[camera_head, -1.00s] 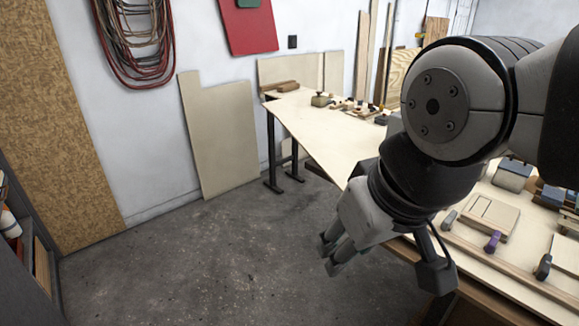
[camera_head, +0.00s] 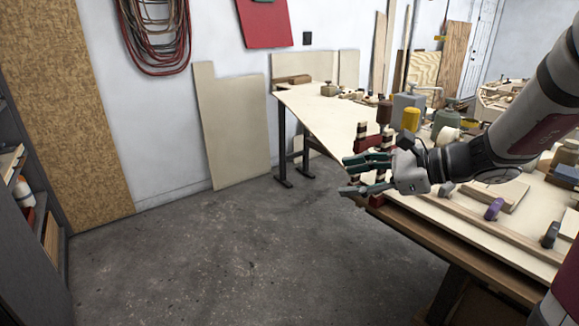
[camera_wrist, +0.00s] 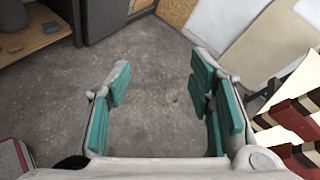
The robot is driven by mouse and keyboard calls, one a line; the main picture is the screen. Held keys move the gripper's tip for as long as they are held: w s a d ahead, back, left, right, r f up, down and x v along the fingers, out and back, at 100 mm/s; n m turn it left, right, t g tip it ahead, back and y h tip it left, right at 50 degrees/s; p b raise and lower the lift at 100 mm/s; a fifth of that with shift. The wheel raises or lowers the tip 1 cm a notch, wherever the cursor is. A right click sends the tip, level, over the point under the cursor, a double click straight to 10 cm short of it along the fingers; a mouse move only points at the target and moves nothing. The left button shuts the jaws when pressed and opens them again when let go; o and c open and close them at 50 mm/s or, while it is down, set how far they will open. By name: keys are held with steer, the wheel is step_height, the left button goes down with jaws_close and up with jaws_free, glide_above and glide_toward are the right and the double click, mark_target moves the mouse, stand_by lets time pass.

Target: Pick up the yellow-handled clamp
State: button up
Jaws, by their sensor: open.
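I cannot make out a yellow-handled clamp for certain. A yellow cylinder (camera_head: 410,118) stands on the bench behind my wrist in the head view; its lower part is hidden, and I cannot tell whether it belongs to a clamp. My gripper (camera_head: 352,175) is open and empty at the bench's left edge, left of and below the yellow cylinder. In the wrist view its teal-padded fingers (camera_wrist: 160,80) are spread apart over bare floor. A purple-handled clamp (camera_head: 494,208) sits at the bench's front rail.
The plywood bench (camera_head: 320,112) runs along the right, crowded beyond my wrist. A red-and-cream striped object (camera_head: 361,138) stands beside my gripper; similar stripes (camera_wrist: 290,120) show close at right in the wrist view. The concrete floor (camera_head: 240,250) left of the bench is clear.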

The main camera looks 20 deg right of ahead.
steer(key=w+d+f+m+t+h+b, duration=0.1)
steer(key=w+d+m+t+h+b, duration=0.1)
steer(key=d+m+t, duration=0.45)
steer(key=w+d+f+m+t+h+b, duration=0.1)
steer(key=d+m, duration=0.2)
steer(key=d, duration=0.7)
steer(key=f+b, duration=0.1)
steer(key=f, duration=0.4)
steer(key=w+f+b, duration=0.1)
steer(key=f, duration=0.1)
steer(key=shift+d+f+b, duration=0.2)
steer(key=shift+b, duration=0.15)
steer(key=shift+b+x, duration=0.75)
steer(key=shift+x, duration=2.6)
steer(key=shift+r, duration=0.1)
jaws_close()
